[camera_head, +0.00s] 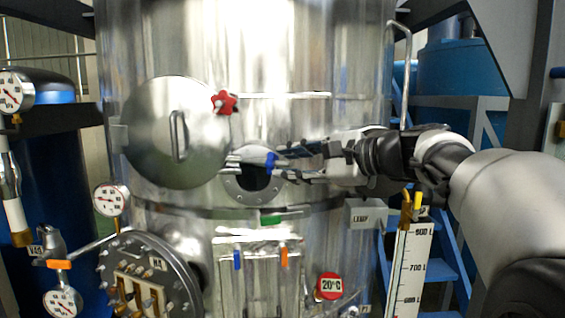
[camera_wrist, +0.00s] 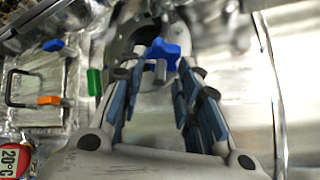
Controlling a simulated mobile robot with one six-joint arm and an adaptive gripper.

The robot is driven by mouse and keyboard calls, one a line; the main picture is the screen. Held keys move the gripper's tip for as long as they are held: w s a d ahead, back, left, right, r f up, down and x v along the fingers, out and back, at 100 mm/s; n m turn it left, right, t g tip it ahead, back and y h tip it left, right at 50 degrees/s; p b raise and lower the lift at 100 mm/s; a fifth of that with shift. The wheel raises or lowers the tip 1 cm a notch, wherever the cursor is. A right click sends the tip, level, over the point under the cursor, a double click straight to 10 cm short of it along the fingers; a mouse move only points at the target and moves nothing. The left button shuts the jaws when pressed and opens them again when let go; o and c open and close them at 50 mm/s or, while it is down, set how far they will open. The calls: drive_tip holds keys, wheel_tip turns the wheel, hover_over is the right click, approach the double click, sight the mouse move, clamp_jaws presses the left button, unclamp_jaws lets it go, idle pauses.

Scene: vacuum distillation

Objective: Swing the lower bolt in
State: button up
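The lower bolt has a blue star-shaped knob (camera_head: 271,161), at the lower right of the round hatch door (camera_head: 165,135). A bare metal shank of the bolt (camera_wrist: 161,69) shows in the wrist view, pointing back toward my gripper. My gripper (camera_head: 283,165) reaches in from the right with its fingers apart. In the wrist view, my gripper (camera_wrist: 158,80) has its two padded fingers on either side of the shank, with clear gaps and nothing gripped. The blue knob (camera_wrist: 164,49) lies at or just beyond the fingertips. The fingers partly hide the bolt in the head view.
The hatch door stands swung left, beside a round flanged opening (camera_head: 240,188). A red star knob (camera_head: 224,103) is above. A green handle (camera_head: 271,219), a window frame with blue and orange clips, and a red 20°C dial (camera_head: 329,286) lie below.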

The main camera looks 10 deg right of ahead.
clamp_jaws()
idle(0.3)
idle(0.5)
